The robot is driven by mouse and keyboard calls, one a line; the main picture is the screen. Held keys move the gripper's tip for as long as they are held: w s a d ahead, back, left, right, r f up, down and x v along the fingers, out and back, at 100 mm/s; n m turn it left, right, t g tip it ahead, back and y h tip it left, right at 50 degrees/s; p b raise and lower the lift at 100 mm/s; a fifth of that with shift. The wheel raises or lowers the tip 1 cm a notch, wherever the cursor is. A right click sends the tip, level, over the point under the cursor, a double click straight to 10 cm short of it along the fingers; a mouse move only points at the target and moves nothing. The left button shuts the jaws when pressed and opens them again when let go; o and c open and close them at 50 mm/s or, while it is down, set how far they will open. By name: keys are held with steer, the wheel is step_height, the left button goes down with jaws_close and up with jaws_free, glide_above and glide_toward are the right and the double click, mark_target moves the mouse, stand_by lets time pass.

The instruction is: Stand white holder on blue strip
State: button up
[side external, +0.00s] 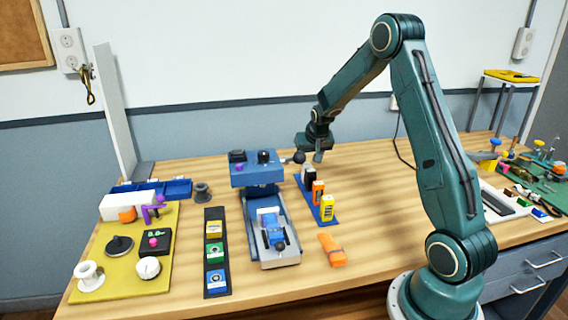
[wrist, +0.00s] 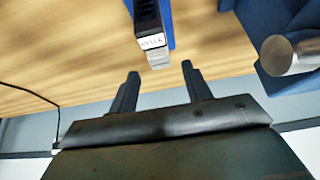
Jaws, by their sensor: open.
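The white holder (side external: 304,173) is at the far end of the blue strip (side external: 329,222), behind the black holder (side external: 311,173). In the wrist view a pale block (wrist: 158,58), apparently the white holder, shows just past the labelled black holder (wrist: 148,20). The blue strip edge (wrist: 169,22) shows beside them. I cannot tell if the white holder rests on the strip. My gripper (side external: 318,157) is above the far end of the row. In the wrist view its two fingers (wrist: 160,68) are apart and empty, with the pale block ahead between them.
An orange holder (side external: 317,189) and a yellow holder (side external: 327,207) stand nearer on the strip. An orange piece (side external: 331,250) lies on the table in front. A blue machine (side external: 258,174) with a ball-ended lever stands close left.

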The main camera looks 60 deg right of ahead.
steer(key=v, duration=0.7)
stand_by(0.5)
steer(key=shift+a+r, duration=0.1)
steer(key=s+a+r+n+y, duration=0.1)
steer(key=s+a+r, duration=0.25)
steer(key=a, duration=0.25)
steer(key=s+a+r+n+t, duration=0.1)
steer(key=s+a+r+n, duration=0.1)
steer(key=a+r, duration=0.35)
steer(key=s+a+r+n+y, duration=0.1)
steer(key=s+a+r, duration=0.15)
steer(key=a, duration=0.45)
steer(key=s+a+n+y, duration=0.1)
steer(key=s+a+n, duration=0.1)
steer(key=s+a, duration=0.3)
steer(key=s+a+n+y, duration=0.1)
steer(key=s+a+n, duration=0.2)
steer(key=s+a, duration=0.3)
steer(key=s, duration=0.5)
